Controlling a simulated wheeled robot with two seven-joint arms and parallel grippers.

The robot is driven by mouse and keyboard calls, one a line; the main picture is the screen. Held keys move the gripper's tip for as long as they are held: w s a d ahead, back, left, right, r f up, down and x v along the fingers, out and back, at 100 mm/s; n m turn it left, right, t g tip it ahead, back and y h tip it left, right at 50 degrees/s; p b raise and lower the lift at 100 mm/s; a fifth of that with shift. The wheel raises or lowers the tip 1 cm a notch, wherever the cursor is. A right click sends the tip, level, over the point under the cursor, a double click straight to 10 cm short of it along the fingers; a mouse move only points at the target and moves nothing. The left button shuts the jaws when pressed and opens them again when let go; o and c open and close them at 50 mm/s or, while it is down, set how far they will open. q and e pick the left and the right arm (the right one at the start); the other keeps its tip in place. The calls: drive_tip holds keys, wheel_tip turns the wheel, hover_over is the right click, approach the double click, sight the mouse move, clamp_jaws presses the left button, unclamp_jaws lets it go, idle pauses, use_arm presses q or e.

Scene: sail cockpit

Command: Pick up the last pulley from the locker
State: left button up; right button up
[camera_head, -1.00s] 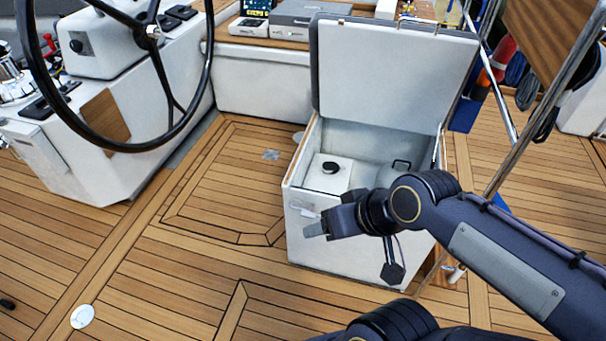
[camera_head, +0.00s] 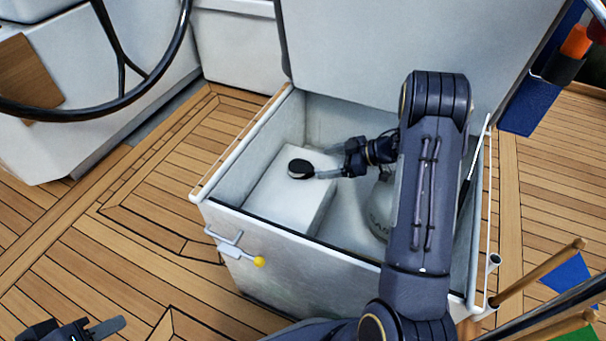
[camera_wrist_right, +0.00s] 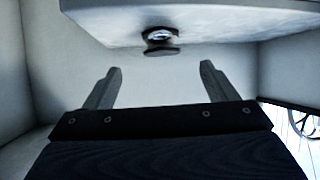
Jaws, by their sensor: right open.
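The pulley (camera_head: 299,168), small, round and black with a pale edge, sits on a white block (camera_head: 290,200) inside the open locker (camera_head: 215,190). My right gripper (camera_head: 322,164) reaches into the locker from the right. It is open, with its fingertips close beside the pulley. In the right wrist view the pulley (camera_wrist_right: 160,37) appears beyond the two spread fingers (camera_wrist_right: 160,82), roughly centred between them, with nothing held. Whether a finger touches it I cannot tell. My left gripper (camera_head: 100,328) is low at the bottom left, partly cut off, with one finger clearly showing.
The raised lid (camera_head: 380,45) stands behind the locker. A grey round object (camera_head: 381,208) lies inside, partly hidden by my right arm. A latch with a yellow knob (camera_head: 259,262) is on the front. The steering wheel (camera_head: 150,80) is at upper left. Deck on the left is clear.

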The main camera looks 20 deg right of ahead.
sight(304, 166)
drive_tip(key=b+x, duration=0.1)
drive_tip(key=x, duration=0.2)
drive_tip(key=shift+s, duration=0.15)
drive_tip(key=b+x, duration=0.2)
drive_tip(key=x, duration=0.2)
drive_tip(key=shift+a+b, duration=0.15)
drive_tip(key=shift+b, duration=0.25)
drive_tip(key=shift+w+a, duration=0.2)
drive_tip(key=shift+w, duration=0.1)
drive_tip(key=shift+r, duration=0.1)
drive_tip(key=c, duration=1.2)
